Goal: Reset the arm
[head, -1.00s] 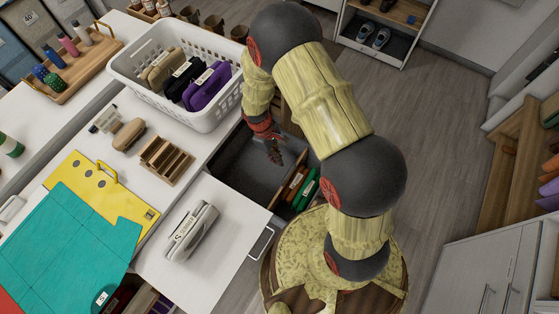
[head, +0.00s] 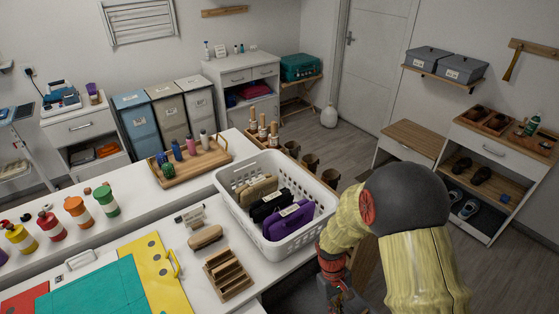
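My arm (head: 410,225) stands at the lower right of the head view, with its yellow links and dark joint balls bent over the floor side of the counter. My gripper (head: 343,299) hangs at the bottom edge, just right of and below the white basket. Only part of it shows, dark and small, so its fingers cannot be made out. No held thing can be seen in the part that shows.
A white basket (head: 301,239) with several folded pouches stands on the counter beside my arm. A wooden slotted rack (head: 228,275), a brush (head: 205,237) and a yellow folder (head: 160,273) lie left of it. Open floor (head: 520,270) lies at right.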

